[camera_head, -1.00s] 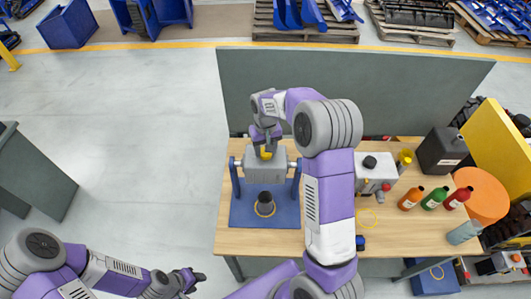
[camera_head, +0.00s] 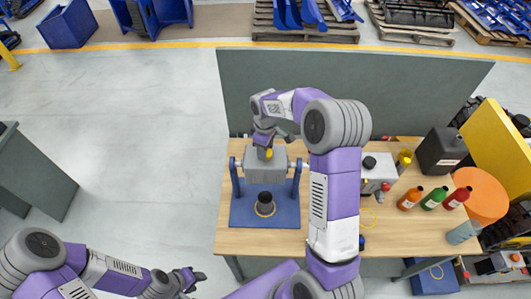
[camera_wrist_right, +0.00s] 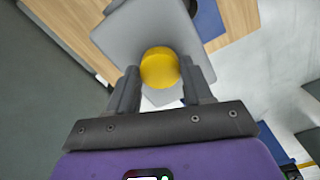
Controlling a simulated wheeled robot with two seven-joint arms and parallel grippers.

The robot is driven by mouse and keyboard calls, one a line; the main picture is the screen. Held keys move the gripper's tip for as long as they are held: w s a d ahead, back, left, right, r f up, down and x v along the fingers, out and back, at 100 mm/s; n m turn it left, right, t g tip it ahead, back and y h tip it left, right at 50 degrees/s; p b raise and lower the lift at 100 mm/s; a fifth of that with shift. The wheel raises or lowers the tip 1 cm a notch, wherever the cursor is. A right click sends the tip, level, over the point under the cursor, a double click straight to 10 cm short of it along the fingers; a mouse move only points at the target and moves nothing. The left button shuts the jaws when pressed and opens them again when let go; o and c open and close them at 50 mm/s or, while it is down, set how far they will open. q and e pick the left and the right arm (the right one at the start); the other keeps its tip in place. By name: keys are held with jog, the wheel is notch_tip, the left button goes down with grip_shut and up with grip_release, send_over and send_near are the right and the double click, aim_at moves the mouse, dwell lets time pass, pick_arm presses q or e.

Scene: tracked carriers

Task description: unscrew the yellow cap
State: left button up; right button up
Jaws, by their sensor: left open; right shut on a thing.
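The yellow cap (camera_head: 268,154) sits on the top of a grey box-shaped housing (camera_head: 266,171), which hangs between two posts of a blue stand (camera_head: 240,214). In the right wrist view the cap (camera_wrist_right: 160,68) is round and lies between the two fingers of my right gripper (camera_wrist_right: 162,80), with the grey housing behind it. My right gripper (camera_head: 267,147) is shut on the cap from above. Whether the cap is seated or loose cannot be told. My left gripper (camera_head: 192,278) is open and empty, left of the table and away from the stand.
A black cup-like part (camera_head: 265,202) stands on the stand's base. To the right on the table (camera_head: 400,235) are a grey box (camera_head: 378,172), several coloured bottles (camera_head: 434,198), a black canister (camera_head: 442,152) and an orange disc (camera_head: 482,195). A grey panel (camera_head: 350,90) rises behind.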

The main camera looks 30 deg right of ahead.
jog(key=shift+r+n+p, duration=0.15)
jog(key=shift+n+p, duration=0.3)
jog(key=shift+n, duration=1.35)
jog(key=shift+r, duration=0.15)
jog(key=shift+r+p, duration=0.9)
jog(key=shift+r, duration=0.4)
jog(key=shift+r, duration=1.75)
